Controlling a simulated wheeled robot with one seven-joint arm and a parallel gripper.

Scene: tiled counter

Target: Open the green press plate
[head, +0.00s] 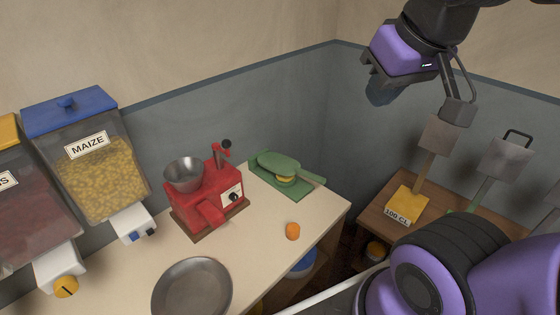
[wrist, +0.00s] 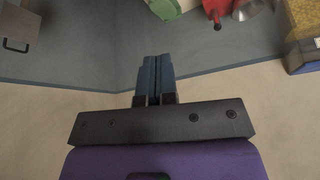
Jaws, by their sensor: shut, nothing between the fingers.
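The green press (head: 279,172) lies at the far right corner of the counter in the head view. Its green plate is over the base, with the handle pointing right and a small yellow piece showing between them. A part of the green press also shows at the top of the wrist view (wrist: 166,8). My gripper (head: 380,93) is high up at the right, well above and away from the press. In the wrist view its blue fingers (wrist: 154,72) are together with nothing between them.
A red grinder (head: 212,200) with a metal bowl stands left of the press. An orange ball-like thing (head: 292,231) lies near the counter's right edge. A metal plate (head: 193,288) is in front. A maize dispenser (head: 95,175) stands left. A wooden side table (head: 375,216) holds scoops.

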